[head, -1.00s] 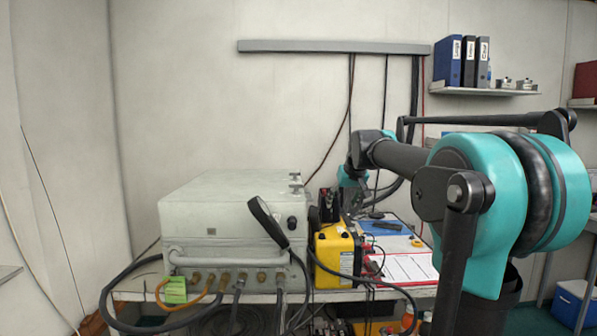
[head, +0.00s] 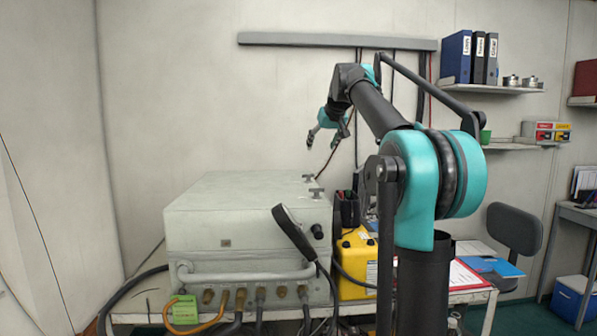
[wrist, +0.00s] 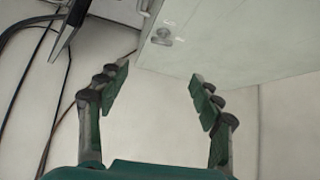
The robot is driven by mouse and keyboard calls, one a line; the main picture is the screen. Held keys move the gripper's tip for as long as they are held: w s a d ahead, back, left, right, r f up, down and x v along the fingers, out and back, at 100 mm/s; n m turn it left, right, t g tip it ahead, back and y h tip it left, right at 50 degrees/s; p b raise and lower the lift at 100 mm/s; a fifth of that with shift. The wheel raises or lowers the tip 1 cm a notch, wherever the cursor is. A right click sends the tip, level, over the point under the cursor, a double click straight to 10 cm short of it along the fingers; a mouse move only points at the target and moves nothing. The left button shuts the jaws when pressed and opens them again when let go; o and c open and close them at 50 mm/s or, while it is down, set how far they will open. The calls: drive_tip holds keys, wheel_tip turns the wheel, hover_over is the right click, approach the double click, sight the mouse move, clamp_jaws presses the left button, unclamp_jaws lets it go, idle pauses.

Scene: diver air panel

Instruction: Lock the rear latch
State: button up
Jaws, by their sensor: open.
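The pale grey air panel case (head: 245,210) stands closed on the table in the head view. Two small grey latches sit by the right edge of its lid, the rear latch (head: 308,178) farther back and the front latch (head: 316,193) nearer. My gripper (head: 321,146) is open and empty, in the air above and behind the rear latch. In the wrist view my open gripper (wrist: 159,76) has its fingers apart, with the case (wrist: 230,40) beyond them. A latch fitting (wrist: 162,36) shows near the case edge there; I cannot tell which latch it is, or its locked state.
A black handset (head: 294,232) stands against the case front. A yellow unit (head: 357,262) stands right of the case, with cables around it. Hoses and a green tag (head: 182,312) are at the front. A wall shelf (head: 492,88) with binders is at upper right. Air above the case is clear.

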approach(309, 182)
drive_tip(key=w, duration=0.2)
drive_tip(key=w+f, duration=0.1)
drive_tip(key=w, duration=0.1)
drive_tip(key=w+a+f, duration=0.1)
drive_tip(key=w, duration=0.2)
drive_tip(key=shift+a+f, duration=0.1)
drive_tip(key=shift+f, duration=0.15)
drive_tip(key=shift+s, duration=0.1)
drive_tip(key=shift+c, duration=0.3)
drive_tip(key=c, duration=1.1)
drive_tip(key=shift+a+m+h, duration=0.15)
drive_tip(key=shift+m+h, duration=0.75)
drive_tip(key=shift+m, duration=0.2)
drive_tip(key=o, duration=1.2)
drive_tip(key=shift+c, duration=0.2)
